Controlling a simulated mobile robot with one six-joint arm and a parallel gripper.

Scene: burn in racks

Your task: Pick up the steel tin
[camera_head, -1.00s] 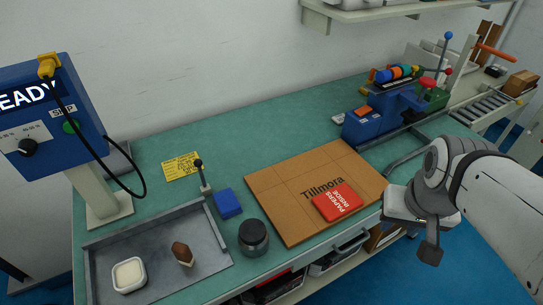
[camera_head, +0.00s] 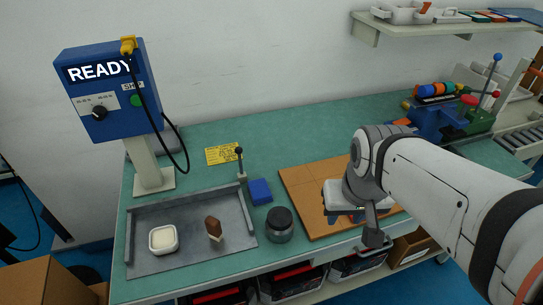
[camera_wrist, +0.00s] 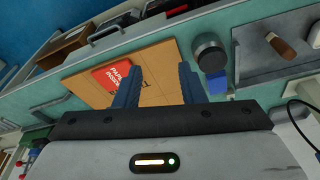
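The steel tin (camera_head: 280,224), a short round grey can with a dark lid, stands upright on the green bench between the grey tray and the cardboard sheet. It also shows in the wrist view (camera_wrist: 210,56), above and right of the fingers. My gripper (camera_head: 345,217) is over the cardboard, to the right of the tin and apart from it. In the wrist view my gripper (camera_wrist: 160,68) has its two blue fingers spread, with nothing between them. The arm hides part of the cardboard in the head view.
The grey tray (camera_head: 140,240) holds a white dish (camera_head: 163,239) and a brown-handled tool (camera_head: 214,229). A blue block (camera_head: 260,191) lies just behind the tin. The cardboard sheet (camera_head: 305,185) bears a red packet (camera_wrist: 113,76). A blue READY station (camera_head: 110,95) stands at left.

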